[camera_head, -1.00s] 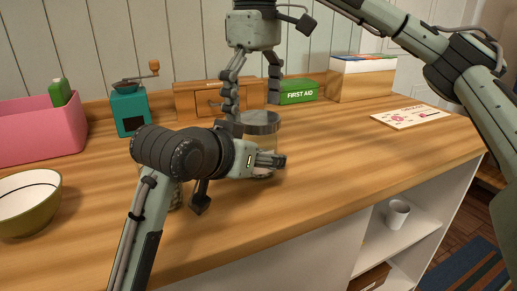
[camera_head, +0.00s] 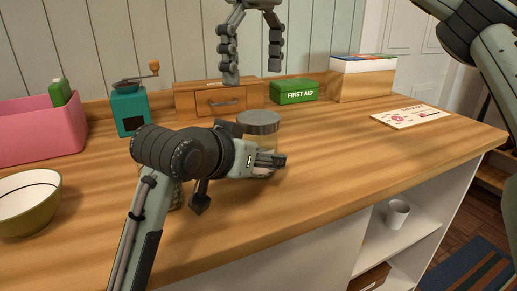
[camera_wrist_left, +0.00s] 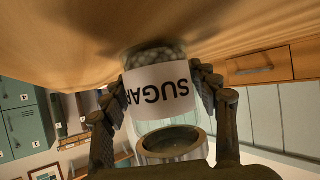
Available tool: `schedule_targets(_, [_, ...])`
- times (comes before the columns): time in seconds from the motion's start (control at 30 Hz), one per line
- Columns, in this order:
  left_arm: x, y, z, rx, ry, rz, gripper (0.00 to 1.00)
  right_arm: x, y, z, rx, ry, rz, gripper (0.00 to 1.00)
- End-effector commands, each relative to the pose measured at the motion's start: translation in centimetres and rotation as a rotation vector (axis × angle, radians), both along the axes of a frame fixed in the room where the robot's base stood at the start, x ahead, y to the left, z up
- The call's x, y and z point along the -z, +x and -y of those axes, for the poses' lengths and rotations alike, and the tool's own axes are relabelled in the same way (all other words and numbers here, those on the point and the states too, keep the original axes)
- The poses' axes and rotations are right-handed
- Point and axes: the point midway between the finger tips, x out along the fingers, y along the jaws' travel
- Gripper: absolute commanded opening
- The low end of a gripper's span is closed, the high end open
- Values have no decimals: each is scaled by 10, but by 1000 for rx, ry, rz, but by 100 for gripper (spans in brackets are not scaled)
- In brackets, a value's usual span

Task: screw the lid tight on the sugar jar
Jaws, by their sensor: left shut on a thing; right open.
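The clear sugar jar (camera_head: 258,142) stands upright on the wooden counter. Its grey lid (camera_head: 258,122) sits level on top; I cannot tell how tight it is. My left gripper (camera_head: 271,160) is shut around the jar's body from the front left and partly hides it. In the left wrist view the jar's SUGAR label (camera_wrist_left: 160,92) shows upside down between the two fingers, with pale contents behind it. My right gripper (camera_head: 252,72) is open and empty, above and apart from the lid, its fingers pointing down.
A pink bin (camera_head: 40,135) and a bowl (camera_head: 28,203) are at left. The counter right of the jar is clear up to a card (camera_head: 410,116).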

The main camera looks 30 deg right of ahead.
Motion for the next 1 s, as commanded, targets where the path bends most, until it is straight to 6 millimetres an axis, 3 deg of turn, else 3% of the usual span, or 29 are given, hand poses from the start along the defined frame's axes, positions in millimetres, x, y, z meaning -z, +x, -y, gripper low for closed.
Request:
schedule_targets(0.17, [-1,0,0,0,-2,2,0,0,0,0,0,0,0,100])
schedule_targets(0.2, [-1,0,0,0,-2,2,64,0,0,0,0,0,0,100])
schedule_targets(0.37, [-1,0,0,0,-2,1,83,0,0,0,0,0,0,100])
schedule_targets(0.77, [-3,-2,-4,-1,-1,1,84,0,0,0,0,0,0,100])
schedule_targets(1.0, [-24,-23,-34,0,-2,6,84,0,0,0,0,0,0,100])
